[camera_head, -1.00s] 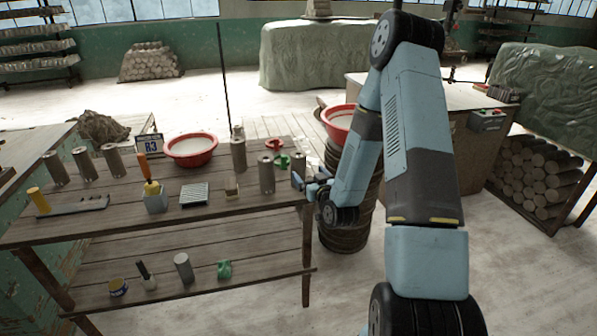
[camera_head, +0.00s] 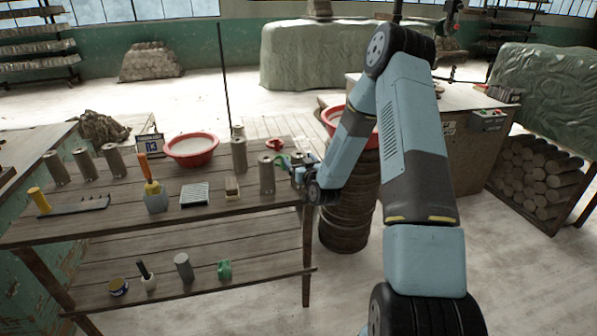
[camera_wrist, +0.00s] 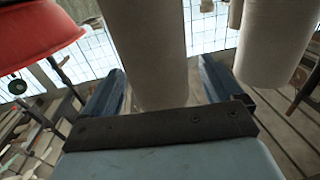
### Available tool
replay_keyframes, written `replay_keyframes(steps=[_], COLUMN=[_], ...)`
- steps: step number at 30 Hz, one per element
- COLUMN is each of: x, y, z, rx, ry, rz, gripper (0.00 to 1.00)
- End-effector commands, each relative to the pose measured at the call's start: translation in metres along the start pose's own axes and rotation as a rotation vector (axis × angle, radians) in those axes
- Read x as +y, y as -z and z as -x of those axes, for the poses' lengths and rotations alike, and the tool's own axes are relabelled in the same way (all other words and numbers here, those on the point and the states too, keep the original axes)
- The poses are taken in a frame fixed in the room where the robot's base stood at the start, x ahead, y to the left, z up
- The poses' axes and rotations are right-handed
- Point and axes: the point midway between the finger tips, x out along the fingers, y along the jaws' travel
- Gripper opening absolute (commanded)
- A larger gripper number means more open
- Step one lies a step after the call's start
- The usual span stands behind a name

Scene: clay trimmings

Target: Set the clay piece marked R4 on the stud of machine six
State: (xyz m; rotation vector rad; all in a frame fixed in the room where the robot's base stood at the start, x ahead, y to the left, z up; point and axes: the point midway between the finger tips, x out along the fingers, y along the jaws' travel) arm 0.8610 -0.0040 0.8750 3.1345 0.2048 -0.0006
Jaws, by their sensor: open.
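My gripper (camera_head: 287,168) is open at the right end of the wooden table. In the wrist view, its two blue fingers (camera_wrist: 163,92) stand on either side of a grey clay cylinder (camera_wrist: 150,45); contact cannot be told. This looks like the upright cylinder (camera_head: 266,176) just left of my gripper in the head view. A second cylinder (camera_wrist: 268,45) is outside the right finger. Other clay cylinders stand upright at the back (camera_head: 239,155) and left (camera_head: 84,164) of the table. No R4 mark is readable. I cannot identify machine six or its stud.
A small sign (camera_head: 150,147) stands behind. A lower shelf (camera_head: 215,284) holds small items. A bench with a control box (camera_head: 488,118) is at right.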

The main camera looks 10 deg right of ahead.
Motion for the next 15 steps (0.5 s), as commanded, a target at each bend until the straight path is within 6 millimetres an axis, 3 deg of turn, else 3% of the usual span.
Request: replay_keyframes(steps=[6,15], x=[0.001,0.001], y=[-0.001,-0.001], z=[-0.024,-0.028], rx=[0.0,0.0], ry=[0.001,0.0], rz=[-0.001,-0.001], gripper=[0.93,0.93])
